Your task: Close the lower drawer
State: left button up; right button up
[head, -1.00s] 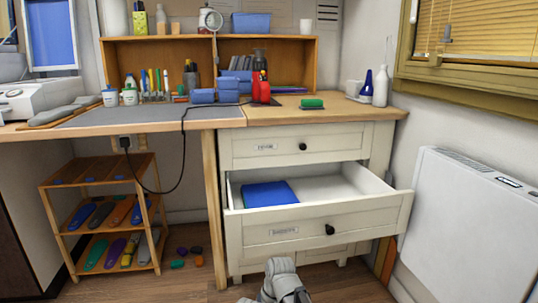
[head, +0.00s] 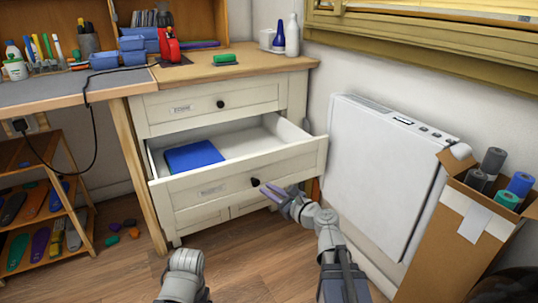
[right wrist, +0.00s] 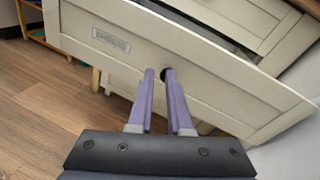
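The lower drawer (head: 295,161) of the cream cabinet is pulled out, with a blue flat item (head: 193,156) lying inside. Its front has a label and a dark round knob (head: 255,182). My right gripper (head: 270,191) is in front of the drawer, close to the knob. In the right wrist view its two purple fingers (right wrist: 158,75) are apart with nothing between them. The knob (right wrist: 168,75) is just beyond the fingertips, partly behind the right finger; I cannot tell whether they touch. My left gripper is out of view; only part of that arm shows at the bottom.
The upper drawer (head: 222,104) is shut. A white heater panel (head: 385,165) is on the right wall, with a cardboard box (head: 455,240) of rolls in front. A wooden shelf of insoles (head: 40,205) stands at left. The floor before the cabinet is clear.

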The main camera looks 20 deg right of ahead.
aim_at(266, 154)
jog(key=d+r+m+h, duration=0.1)
jog(key=d+m, duration=0.1)
jog(key=d+r+m+t+h, duration=0.1)
jog(key=d+m, duration=0.1)
jog(key=s+d+r+m+t+h, duration=0.1)
jog(key=d+m, duration=0.1)
jog(key=d, duration=0.1)
jog(key=shift+s, duration=0.1)
grip_shut()
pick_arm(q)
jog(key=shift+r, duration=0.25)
pick_arm(e)
jog(key=w+a, duration=0.1)
jog(key=w, duration=0.3)
jog(key=w+a, duration=0.1)
jog(key=w, duration=0.4)
jog(key=w+a, duration=0.1)
jog(key=w, duration=0.3)
jog(key=shift+w, duration=0.4)
